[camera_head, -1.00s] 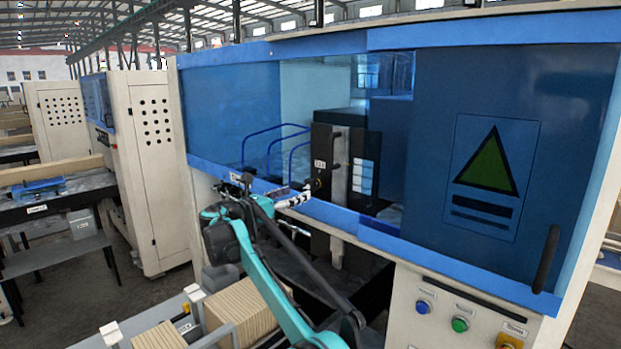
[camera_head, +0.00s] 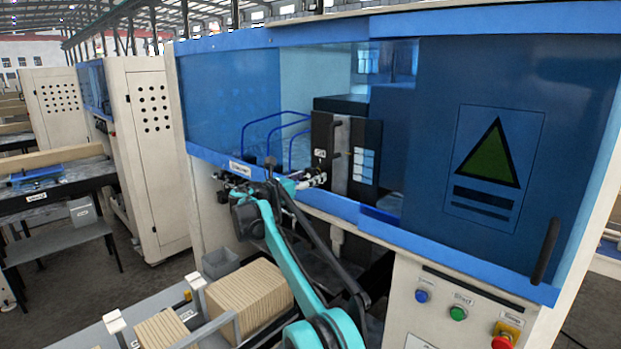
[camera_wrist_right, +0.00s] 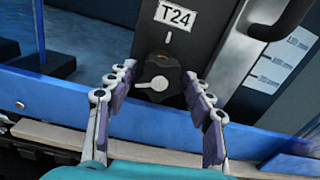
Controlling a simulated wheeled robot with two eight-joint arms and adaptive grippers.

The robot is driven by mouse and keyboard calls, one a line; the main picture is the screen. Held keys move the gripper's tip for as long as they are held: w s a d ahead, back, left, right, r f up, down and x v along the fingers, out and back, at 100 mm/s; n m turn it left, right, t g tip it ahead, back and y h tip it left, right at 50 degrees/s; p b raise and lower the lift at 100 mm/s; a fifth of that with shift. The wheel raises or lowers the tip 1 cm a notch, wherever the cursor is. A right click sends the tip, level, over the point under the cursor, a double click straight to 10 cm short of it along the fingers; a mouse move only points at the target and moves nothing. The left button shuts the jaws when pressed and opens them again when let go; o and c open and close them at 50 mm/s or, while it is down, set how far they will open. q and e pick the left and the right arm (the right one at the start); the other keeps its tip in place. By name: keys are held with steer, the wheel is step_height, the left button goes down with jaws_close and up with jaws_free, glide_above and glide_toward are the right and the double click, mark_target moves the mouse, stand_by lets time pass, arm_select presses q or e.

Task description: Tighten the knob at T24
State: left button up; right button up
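The T24 label (camera_wrist_right: 176,16) is on a dark upright panel in the right wrist view. Below it is a round black knob (camera_wrist_right: 157,66) with a light pointer pointing left. My right gripper (camera_wrist_right: 158,82) is open, with one finger on each side of the knob and visible gaps to it. I cannot tell how far the fingertips are from the panel. In the head view the right gripper (camera_head: 318,178) is at the lower left of the black unit (camera_head: 366,134) and hides the knob. My left gripper is not in view.
The unit stands in the opening of a blue-windowed machine, whose blue lower rail (camera_head: 325,207) runs just under the gripper. A dark handle (camera_wrist_right: 280,18) is right of the label. Stacked brown sheets (camera_head: 247,297) and a button panel (camera_head: 462,312) are lower down.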

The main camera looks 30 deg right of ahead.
steer(key=shift+w, duration=0.1)
steer(key=c, duration=0.6)
steer(key=m+p, duration=0.1)
steer(key=m, duration=0.1)
steer(key=shift+m, duration=0.4)
steer(key=m, duration=0.2)
steer(key=shift+w+m+p, duration=0.15)
steer(key=shift+m+p, duration=0.25)
steer(key=o, duration=1.2)
steer(key=shift+c, duration=0.2)
steer(key=shift+a, duration=0.1)
steer(key=v, duration=1.1)
steer(key=shift+a, duration=0.35)
